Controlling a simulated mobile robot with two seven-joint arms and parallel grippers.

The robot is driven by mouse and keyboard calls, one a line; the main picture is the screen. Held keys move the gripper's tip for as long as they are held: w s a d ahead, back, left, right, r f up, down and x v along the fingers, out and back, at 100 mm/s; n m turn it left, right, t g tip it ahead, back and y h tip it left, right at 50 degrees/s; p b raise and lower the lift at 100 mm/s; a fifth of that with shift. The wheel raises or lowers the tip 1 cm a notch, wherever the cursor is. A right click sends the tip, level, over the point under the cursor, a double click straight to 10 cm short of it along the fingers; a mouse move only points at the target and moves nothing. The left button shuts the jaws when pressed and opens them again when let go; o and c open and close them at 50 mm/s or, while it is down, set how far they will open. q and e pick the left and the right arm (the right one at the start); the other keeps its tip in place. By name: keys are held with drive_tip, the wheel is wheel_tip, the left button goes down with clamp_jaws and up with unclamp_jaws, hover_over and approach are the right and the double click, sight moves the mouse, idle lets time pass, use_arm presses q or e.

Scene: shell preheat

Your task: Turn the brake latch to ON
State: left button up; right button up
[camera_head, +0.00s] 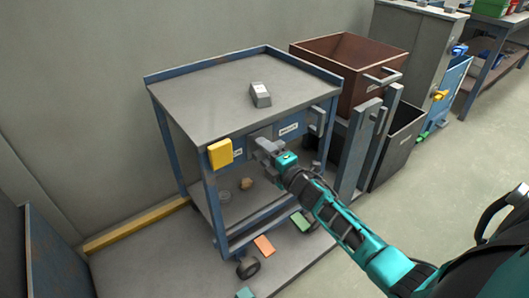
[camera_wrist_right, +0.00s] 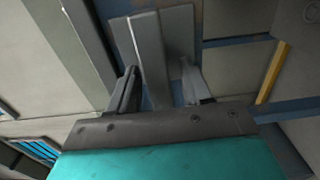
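The brake latch looks to be the grey bar (camera_wrist_right: 148,50) on a grey plate (camera_wrist_right: 181,30) in the right wrist view. In the head view, that grey plate (camera_head: 259,134) is on the front of the blue-framed cart (camera_head: 205,92), between two white labels. My right gripper (camera_wrist_right: 160,88) is at the bar with one finger on each side. The fingers are apart, and a gap shows beside the bar, so it does not look clamped. In the head view, my right gripper (camera_head: 265,147) hides most of the latch. The label text is too small to read. My left gripper is not in view.
A yellow block (camera_head: 220,153) is at the cart's front left corner. A grey box (camera_head: 260,95) sits on the cart top. A brown open bin (camera_head: 330,47) stands right of the cart. Coloured pieces lie low down, including an orange one (camera_head: 264,245). Open floor (camera_head: 440,160) lies right.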

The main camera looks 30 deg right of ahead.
drive_tip(key=shift+s, duration=0.1)
drive_tip(key=shift+s, duration=0.25)
use_arm(q)
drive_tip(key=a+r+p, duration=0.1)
drive_tip(key=p, duration=0.1)
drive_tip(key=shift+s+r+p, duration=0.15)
drive_tip(key=shift+p, duration=0.25)
use_arm(e)
drive_tip(key=s+d, duration=0.1)
drive_tip(key=s, duration=1.1)
drive_tip(key=shift+s, duration=0.1)
drive_tip(key=s+a+f+m+g+y, duration=0.15)
drive_tip(key=s+a+m+g, duration=0.3)
drive_tip(key=a+m, duration=0.45)
drive_tip(key=s+a+f+m+g+y, duration=0.1)
drive_tip(key=s+a+f+m+g, duration=0.15)
drive_tip(key=s+a+m, duration=0.65)
use_arm(q)
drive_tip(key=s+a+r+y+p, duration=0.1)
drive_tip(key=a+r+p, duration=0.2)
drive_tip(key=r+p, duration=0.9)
drive_tip(key=p, duration=0.4)
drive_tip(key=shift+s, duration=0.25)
use_arm(e)
wheel_tip(320, 180, up, 12)
drive_tip(key=w+d+n+h, duration=0.1)
drive_tip(key=shift+h, duration=0.35)
